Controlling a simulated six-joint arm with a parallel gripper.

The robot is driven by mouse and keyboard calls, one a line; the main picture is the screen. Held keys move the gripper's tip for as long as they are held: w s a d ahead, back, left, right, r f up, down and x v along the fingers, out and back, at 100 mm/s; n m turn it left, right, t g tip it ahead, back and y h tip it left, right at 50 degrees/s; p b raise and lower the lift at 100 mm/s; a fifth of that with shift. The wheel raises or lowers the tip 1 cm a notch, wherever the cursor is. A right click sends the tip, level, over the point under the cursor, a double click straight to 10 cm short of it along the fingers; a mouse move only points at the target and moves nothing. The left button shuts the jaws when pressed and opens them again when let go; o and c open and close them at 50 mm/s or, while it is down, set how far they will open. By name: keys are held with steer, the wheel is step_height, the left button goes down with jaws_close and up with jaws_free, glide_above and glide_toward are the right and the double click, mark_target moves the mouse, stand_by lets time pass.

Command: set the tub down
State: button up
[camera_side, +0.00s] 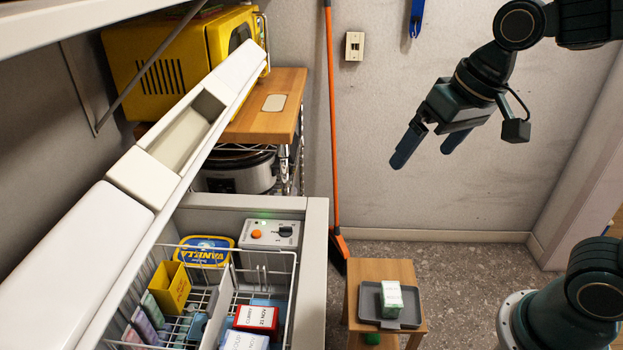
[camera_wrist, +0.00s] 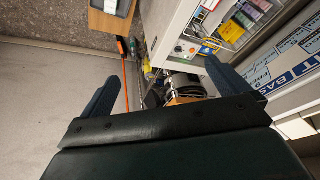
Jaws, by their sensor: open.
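A yellow and blue tub marked VANILLA (camera_side: 205,252) sits inside the open chest freezer (camera_side: 316,255), in the back left corner beside a white control box. It appears level, partly behind the wire basket's rim. My gripper (camera_side: 420,158) is open and empty, high in the air to the right of the freezer, well apart from the tub. In the wrist view both fingers of my gripper (camera_wrist: 163,70) are spread with nothing between them; the freezer shows small beyond them.
Wire baskets (camera_side: 237,290) in the freezer hold several boxes and packs. The raised lid (camera_side: 120,225) slants over its left side. A wooden stool (camera_side: 370,270) bears a grey tray (camera_side: 410,316) with a white and green box (camera_side: 391,297). An orange broom (camera_side: 331,120) leans on the wall.

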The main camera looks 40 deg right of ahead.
steer(key=s+d+n+t, duration=0.1)
steer(key=s+d+n, duration=0.1)
steer(key=s, duration=0.7)
steer(key=shift+s+d+f+h, duration=0.3)
steer(key=shift+s+d+f, duration=0.1)
steer(key=shift+d, duration=0.25)
